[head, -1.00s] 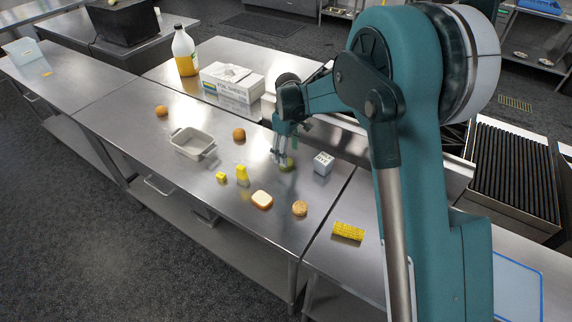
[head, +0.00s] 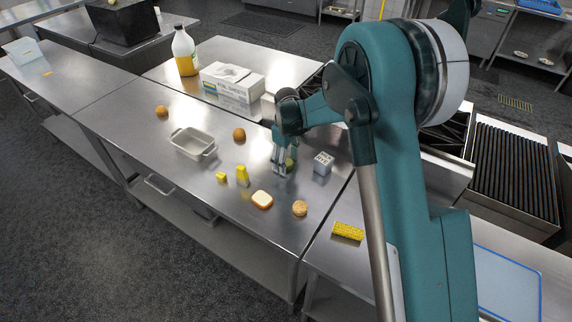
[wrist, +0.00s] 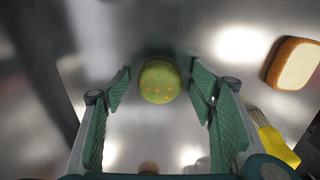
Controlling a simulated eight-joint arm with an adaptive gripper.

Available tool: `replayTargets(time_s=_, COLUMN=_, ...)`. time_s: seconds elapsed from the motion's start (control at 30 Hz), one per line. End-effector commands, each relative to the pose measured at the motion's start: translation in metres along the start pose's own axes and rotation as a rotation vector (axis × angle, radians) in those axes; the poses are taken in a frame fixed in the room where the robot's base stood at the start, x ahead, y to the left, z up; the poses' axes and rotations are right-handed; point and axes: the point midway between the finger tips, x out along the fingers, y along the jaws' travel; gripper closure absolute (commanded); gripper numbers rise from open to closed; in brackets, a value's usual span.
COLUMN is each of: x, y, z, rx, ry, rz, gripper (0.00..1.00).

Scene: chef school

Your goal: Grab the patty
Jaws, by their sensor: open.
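A round green patty (wrist: 160,82) with orange specks lies on the steel table. In the wrist view it sits between the tips of my open gripper (wrist: 162,92), with gaps visible on both sides. In the head view the patty (head: 290,163) is partly hidden by my gripper (head: 281,166), which points down right beside it. I cannot tell from these views whether the fingertips are level with the patty. Nothing is held.
A white box-like cube (head: 323,164) stands close right of my gripper. A grey dish (head: 190,143) and a brown ball (head: 239,134) are left.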

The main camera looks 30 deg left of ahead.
Motion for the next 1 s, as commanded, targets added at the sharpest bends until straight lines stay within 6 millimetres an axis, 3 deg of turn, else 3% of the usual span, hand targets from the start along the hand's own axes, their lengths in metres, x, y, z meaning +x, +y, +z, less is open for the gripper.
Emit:
replayTargets(time_s=0.13, x=0.0, y=0.0, z=0.0, rx=0.0, ry=0.0, rz=0.0, gripper=0.44)
replayTargets(time_s=0.37, x=0.0, y=0.0, z=0.0, rx=0.0, ry=0.0, rz=0.0, gripper=0.74)
replayTargets(time_s=0.77, x=-0.003, y=0.0, z=0.0, rx=0.0, ry=0.0, rz=0.0, gripper=0.74)
replayTargets(time_s=1.0, x=-0.021, y=0.0, z=0.0, rx=0.0, ry=0.0, rz=0.0, gripper=0.74)
